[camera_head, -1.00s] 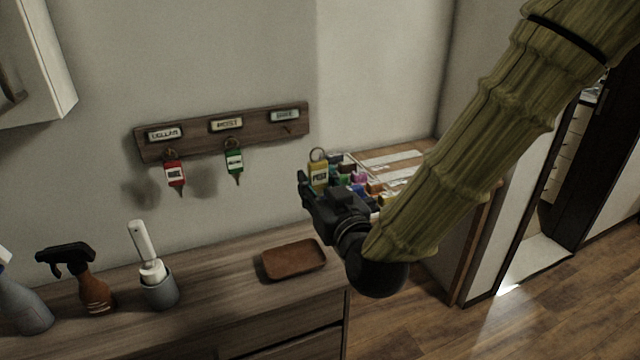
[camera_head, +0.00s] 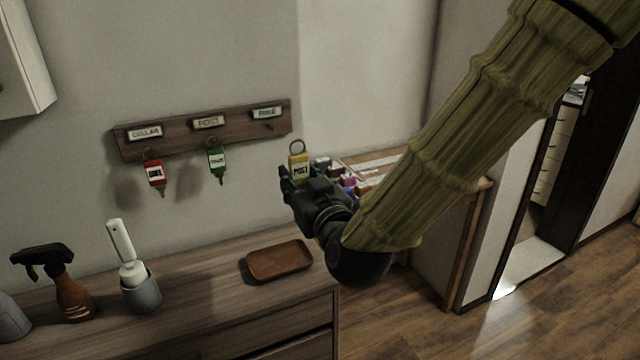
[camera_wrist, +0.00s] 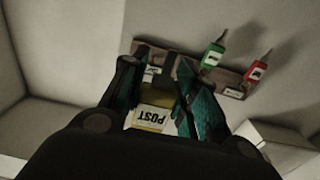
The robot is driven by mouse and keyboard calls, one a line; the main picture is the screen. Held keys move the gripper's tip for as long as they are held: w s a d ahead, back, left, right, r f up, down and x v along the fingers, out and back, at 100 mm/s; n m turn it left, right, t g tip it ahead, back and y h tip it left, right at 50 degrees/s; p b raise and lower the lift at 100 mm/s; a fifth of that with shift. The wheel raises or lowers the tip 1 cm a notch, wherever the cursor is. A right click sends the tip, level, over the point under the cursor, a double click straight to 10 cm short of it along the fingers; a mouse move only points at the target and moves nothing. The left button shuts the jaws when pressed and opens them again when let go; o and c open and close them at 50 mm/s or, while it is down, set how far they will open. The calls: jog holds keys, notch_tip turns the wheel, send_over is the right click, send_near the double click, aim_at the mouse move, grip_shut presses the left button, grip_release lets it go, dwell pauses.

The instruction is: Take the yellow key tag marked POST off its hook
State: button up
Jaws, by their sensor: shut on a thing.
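The yellow key tag marked POST (camera_head: 299,168) is off the rack, with its ring upright above it. My gripper (camera_head: 290,181) is shut on it, in front of and right of the rack. In the wrist view the tag (camera_wrist: 150,119) sits upside down between my fingers (camera_wrist: 165,100). The wooden hook rack (camera_head: 165,143) on the wall has three labels: CELLAR, POST and a third I cannot read surely. The hook under the third label, at the right, is bare.
A red key tag (camera_head: 155,173) hangs under CELLAR and a green one (camera_head: 217,160) under POST. Below are a brown tray (camera_head: 280,262), a brush in a grey cup (camera_head: 142,292) and a spray bottle (camera_head: 72,295). Several small coloured items stand behind my gripper.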

aim_at(303, 185)
jog(key=shift+d+b, duration=0.3)
jog(key=shift+b, duration=0.25)
jog(key=shift+s+b, duration=0.5)
jog(key=shift+b, duration=1.2)
jog(key=shift+d+b, duration=0.15)
jog(key=shift+b, duration=0.2)
jog(key=shift+s+f+b, duration=0.1)
jog(key=shift+s+b, duration=0.5)
jog(key=shift+b, duration=0.75)
jog(key=shift+s+d+b, duration=0.35)
jog(key=shift+b, duration=0.4)
jog(key=shift+a, duration=0.1)
